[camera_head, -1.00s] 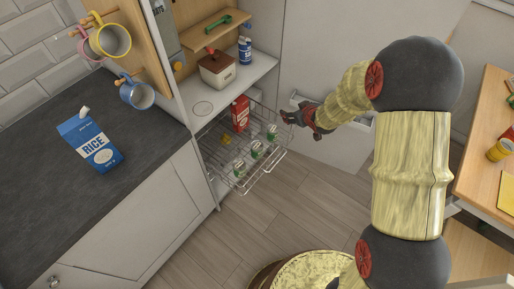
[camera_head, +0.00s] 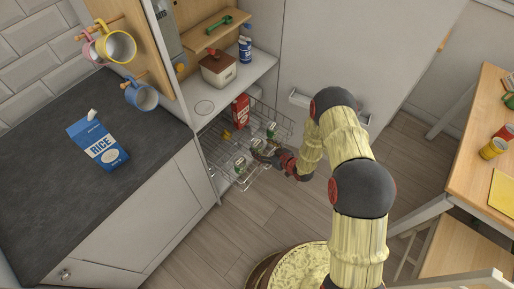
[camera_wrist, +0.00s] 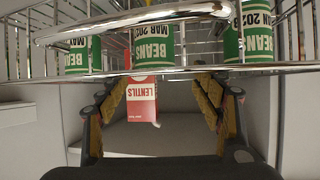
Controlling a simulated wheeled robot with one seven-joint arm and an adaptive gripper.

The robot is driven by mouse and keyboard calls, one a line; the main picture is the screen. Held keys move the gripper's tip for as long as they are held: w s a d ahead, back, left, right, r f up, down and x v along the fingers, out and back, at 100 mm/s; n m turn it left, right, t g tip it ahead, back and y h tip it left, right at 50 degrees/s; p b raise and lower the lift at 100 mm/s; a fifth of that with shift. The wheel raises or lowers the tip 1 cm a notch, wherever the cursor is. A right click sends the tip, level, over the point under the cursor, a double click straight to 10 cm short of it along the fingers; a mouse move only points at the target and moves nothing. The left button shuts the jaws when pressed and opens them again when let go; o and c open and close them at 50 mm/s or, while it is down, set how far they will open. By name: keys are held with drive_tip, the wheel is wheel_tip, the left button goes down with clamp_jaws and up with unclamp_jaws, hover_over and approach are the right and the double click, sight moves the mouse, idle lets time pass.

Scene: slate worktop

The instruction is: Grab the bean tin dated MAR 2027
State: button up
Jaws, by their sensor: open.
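Green and white bean tins stand in a wire pull-out basket (camera_head: 222,183). In the wrist view the middle tin (camera_wrist: 153,45) reads BEANS and MAR 202-something; the last digit is unclear. The left tin (camera_wrist: 77,58) is partly cut by the wires, and its date begins with MA. In the head view my gripper (camera_head: 262,152) is at the basket's front right, hiding part of the tins.
A red lentils box (camera_head: 241,109) stands in the basket, and also shows in the wrist view (camera_wrist: 142,98). A yellow item (camera_head: 227,134) lies there too. A table (camera_head: 480,150) stands right.

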sight(257, 143)
drive_tip(key=b+x, duration=0.1)
drive_tip(key=x, duration=0.1)
drive_tip(key=b+x, duration=0.1)
drive_tip(key=x, duration=0.2)
drive_tip(key=shift+w+d+f, duration=0.1)
drive_tip(key=shift+w+d, duration=0.1)
drive_tip(key=shift+w, duration=0.15)
drive_tip(key=c, duration=0.3)
drive_tip(key=c, duration=1.2)
drive_tip(key=shift+r, duration=0.2)
